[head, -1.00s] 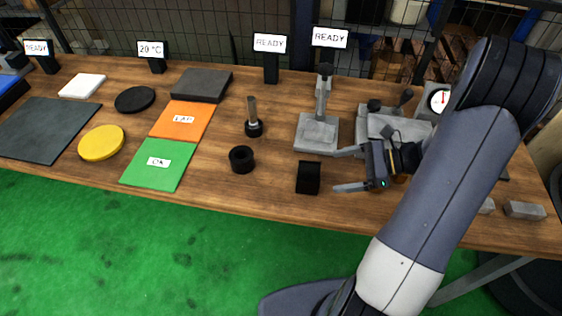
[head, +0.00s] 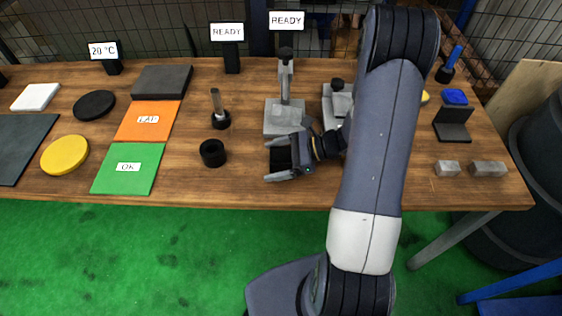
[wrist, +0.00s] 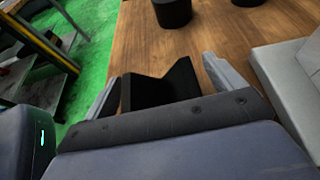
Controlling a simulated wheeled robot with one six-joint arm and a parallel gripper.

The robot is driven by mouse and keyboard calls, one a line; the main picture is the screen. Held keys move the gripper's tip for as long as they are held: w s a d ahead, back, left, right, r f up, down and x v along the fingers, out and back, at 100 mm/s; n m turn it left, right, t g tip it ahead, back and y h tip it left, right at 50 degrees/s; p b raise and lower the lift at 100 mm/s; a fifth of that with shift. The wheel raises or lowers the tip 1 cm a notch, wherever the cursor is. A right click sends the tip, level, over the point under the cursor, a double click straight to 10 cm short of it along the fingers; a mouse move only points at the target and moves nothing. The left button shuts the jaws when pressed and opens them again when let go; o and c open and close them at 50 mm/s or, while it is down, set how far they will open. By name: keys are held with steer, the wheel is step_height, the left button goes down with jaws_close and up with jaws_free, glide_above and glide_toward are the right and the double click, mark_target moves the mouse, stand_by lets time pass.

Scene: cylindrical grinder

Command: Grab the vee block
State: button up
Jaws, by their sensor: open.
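The vee block is a black block (head: 282,157) on the wooden table, partly hidden by my gripper in the head view. In the wrist view the vee block (wrist: 160,90) shows its V-shaped notch and sits between the two grey fingers. My gripper (head: 268,160) is open, with one finger on each side of the block. In the wrist view, the gap to the right finger looks larger than to the left one. I cannot tell whether either finger touches it.
A black ring (head: 212,153) stands left of the fingertips. A grey stand (head: 284,118) is close behind the gripper. A spindle-like tool (head: 219,112) stands farther left. Green OK (head: 128,180) and orange LAP (head: 148,120) mats lie left. The table's front edge is near.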

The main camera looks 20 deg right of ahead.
steer(key=shift+c, duration=0.2)
jaws_close()
stand_by(0.8)
